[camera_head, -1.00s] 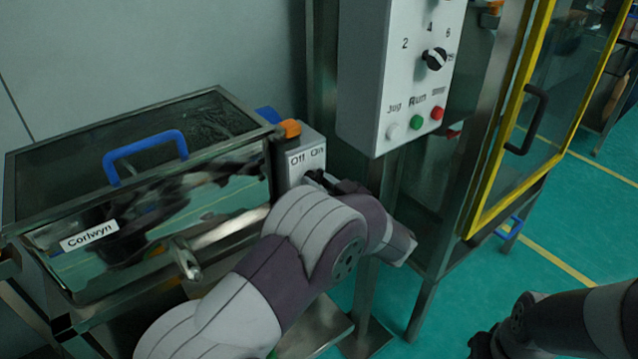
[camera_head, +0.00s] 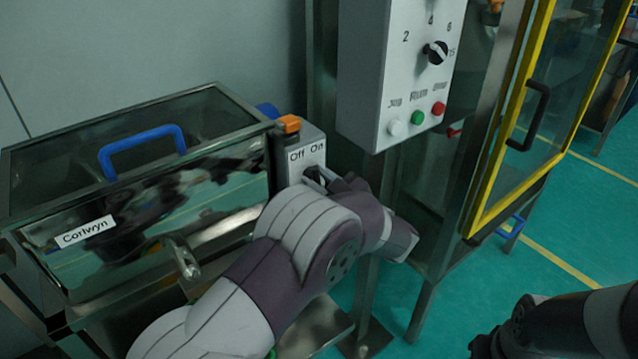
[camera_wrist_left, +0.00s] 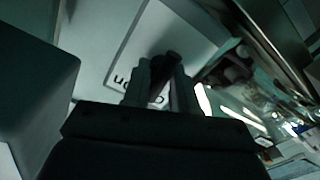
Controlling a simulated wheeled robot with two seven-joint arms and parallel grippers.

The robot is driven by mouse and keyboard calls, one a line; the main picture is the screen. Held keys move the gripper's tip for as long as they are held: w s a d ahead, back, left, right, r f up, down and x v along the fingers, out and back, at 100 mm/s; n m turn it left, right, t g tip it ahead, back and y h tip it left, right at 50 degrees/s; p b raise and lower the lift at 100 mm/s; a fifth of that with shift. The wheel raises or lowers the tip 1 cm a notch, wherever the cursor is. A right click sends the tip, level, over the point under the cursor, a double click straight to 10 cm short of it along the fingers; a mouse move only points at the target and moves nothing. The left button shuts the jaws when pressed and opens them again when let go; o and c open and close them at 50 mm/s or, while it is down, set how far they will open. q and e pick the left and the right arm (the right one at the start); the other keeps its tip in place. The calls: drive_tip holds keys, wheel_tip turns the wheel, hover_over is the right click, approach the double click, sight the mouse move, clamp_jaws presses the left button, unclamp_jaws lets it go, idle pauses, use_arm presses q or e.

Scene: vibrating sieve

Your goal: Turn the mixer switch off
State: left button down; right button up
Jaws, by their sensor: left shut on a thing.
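The mixer switch is a dark knob (camera_head: 312,172) on a small grey box (camera_head: 308,152) labelled "Off On", with an orange part on top. My left gripper (camera_head: 320,180) is at the front of this box, mostly hidden behind my own arm. In the left wrist view, the two fingers (camera_wrist_left: 161,82) are shut on the dark knob (camera_wrist_left: 166,64), one on each side. The label plate shows behind them, partly covered. I cannot tell clearly which way the knob points. My right gripper (camera_head: 488,346) is dark and cut off at the bottom edge, with its fingers unclear.
A steel mixer with a clear lid and blue handle (camera_head: 143,150) stands left of the box. A larger control panel (camera_head: 410,75) with a dial and several buttons hangs to the right. Green floor is open at the right.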

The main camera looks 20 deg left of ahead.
use_arm(q)
drive_tip(key=n+b, duration=0.3)
drive_tip(key=n, duration=0.1)
drive_tip(key=shift+f+n, duration=0.15)
drive_tip(key=shift+n, duration=0.25)
drive_tip(key=c, duration=1.8)
unclamp_jaws()
drive_tip(key=shift+n+b, duration=0.65)
drive_tip(key=shift+n, duration=0.25)
drive_tip(key=shift+c, duration=0.2)
drive_tip(key=shift+r, duration=0.2)
drive_tip(key=o, duration=1)
drive_tip(key=shift+o, duration=0.2)
drive_tip(key=p+v, duration=0.2)
drive_tip(key=v, duration=1)
drive_tip(key=shift+s+d, duration=0.2)
